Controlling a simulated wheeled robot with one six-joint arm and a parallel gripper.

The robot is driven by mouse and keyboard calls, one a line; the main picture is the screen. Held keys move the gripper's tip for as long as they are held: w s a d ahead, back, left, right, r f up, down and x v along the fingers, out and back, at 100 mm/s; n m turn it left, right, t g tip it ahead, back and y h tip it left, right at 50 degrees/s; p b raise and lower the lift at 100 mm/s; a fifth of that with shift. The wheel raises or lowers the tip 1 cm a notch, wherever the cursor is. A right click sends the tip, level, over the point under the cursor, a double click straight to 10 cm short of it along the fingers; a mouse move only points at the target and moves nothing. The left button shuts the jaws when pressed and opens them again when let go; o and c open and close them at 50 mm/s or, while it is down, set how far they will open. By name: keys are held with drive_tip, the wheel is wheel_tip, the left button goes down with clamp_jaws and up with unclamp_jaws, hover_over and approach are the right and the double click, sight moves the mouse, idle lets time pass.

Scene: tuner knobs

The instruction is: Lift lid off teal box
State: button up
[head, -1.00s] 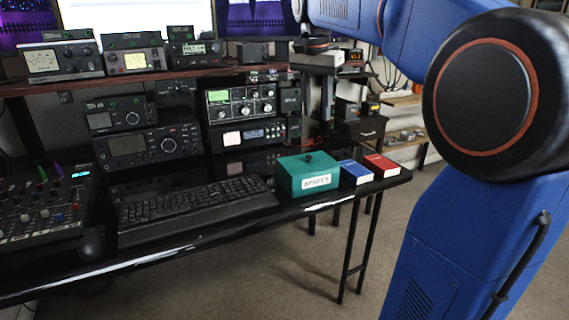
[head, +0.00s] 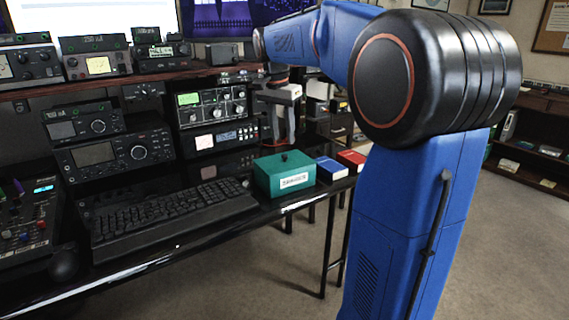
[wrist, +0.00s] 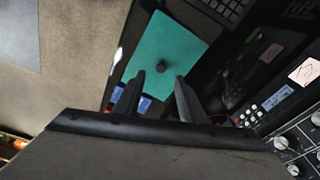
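The teal box (head: 284,175) sits on the black desk near its front edge, with a white label on its front. Its lid (wrist: 181,45) is on, with a small dark knob (wrist: 162,66) in the middle. My gripper (head: 284,135) is above and behind the box in the head view, pointing down. In the wrist view my gripper (wrist: 160,78) has its two fingers apart, with the knob showing between and beyond the tips. Nothing is held between the fingers.
A blue box (head: 331,169) and a red box (head: 351,159) stand right of the teal box. A black keyboard (head: 165,212) lies to its left. Radios (head: 212,112) stand behind, close to my gripper. The desk's front edge is just before the box.

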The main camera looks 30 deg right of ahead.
sight(285, 155)
drive_tip(key=shift+w+d+f, duration=0.1)
drive_tip(key=shift+d+f, duration=0.05)
drive_tip(key=shift+f, duration=0.95)
drive_tip(key=shift+w+d+f, duration=0.1)
drive_tip(key=shift+d+f, duration=0.1)
drive_tip(key=shift+f, duration=0.85)
drive_tip(key=shift+w+d+f, duration=0.1)
drive_tip(key=shift+d+f, duration=0.05)
drive_tip(key=shift+f, duration=0.95)
clamp_jaws()
